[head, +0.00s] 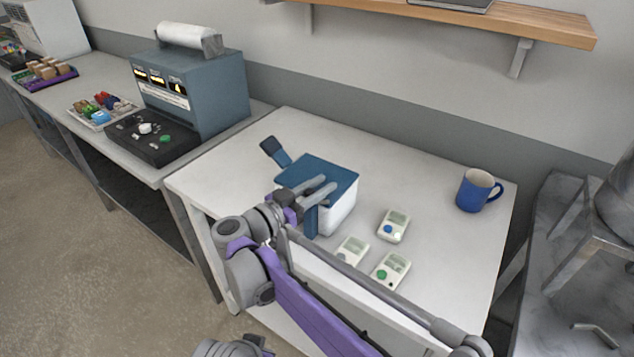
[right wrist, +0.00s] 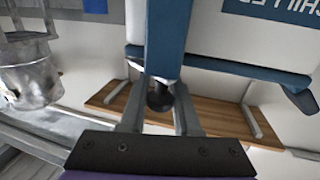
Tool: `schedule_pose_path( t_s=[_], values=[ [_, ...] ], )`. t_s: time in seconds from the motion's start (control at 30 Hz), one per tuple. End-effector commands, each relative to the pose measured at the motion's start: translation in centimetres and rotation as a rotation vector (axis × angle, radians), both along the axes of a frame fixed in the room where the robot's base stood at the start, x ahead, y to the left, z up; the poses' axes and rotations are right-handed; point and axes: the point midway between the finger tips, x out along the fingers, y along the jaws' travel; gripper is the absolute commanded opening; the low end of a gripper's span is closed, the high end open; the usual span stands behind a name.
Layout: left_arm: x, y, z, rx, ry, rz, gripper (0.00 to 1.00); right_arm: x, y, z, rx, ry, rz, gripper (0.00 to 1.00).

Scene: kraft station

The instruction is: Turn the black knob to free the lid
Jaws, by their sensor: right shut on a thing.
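A white box (head: 342,211) with a blue lid (head: 325,172) stands on the white table. A blue arm (head: 274,151) sticks up at its far left, and a blue upright piece (head: 311,222) is at its front. My right gripper (head: 322,187) is at the box's front side. In the right wrist view, the black knob (right wrist: 160,97) sits between the fingers of my right gripper (right wrist: 160,112), at the end of the blue upright piece (right wrist: 166,45). The fingers are shut on the knob. In the head view the knob is hidden behind my gripper.
Several small pale devices with coloured buttons (head: 394,226) lie right of the box. A blue mug (head: 475,190) stands at the table's right. A grey-blue machine (head: 200,92) stands on the left bench.

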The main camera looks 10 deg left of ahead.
Motion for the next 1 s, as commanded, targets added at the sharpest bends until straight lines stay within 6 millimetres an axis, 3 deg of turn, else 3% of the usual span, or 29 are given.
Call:
schedule_pose_path(
  t_s=[0.5,1.0],
  values=[
    [0.4,0.0,2.5,0.000,-0.008,0.000,0.00,-0.8,-0.9,0.1,0.000,-0.001,-0.428,0.00],
    [0.5,0.0,3.5,0.000,-0.012,0.000,0.00,-1.3,-1.2,0.1,0.000,-0.001,-0.576,0.00]
  ],
)
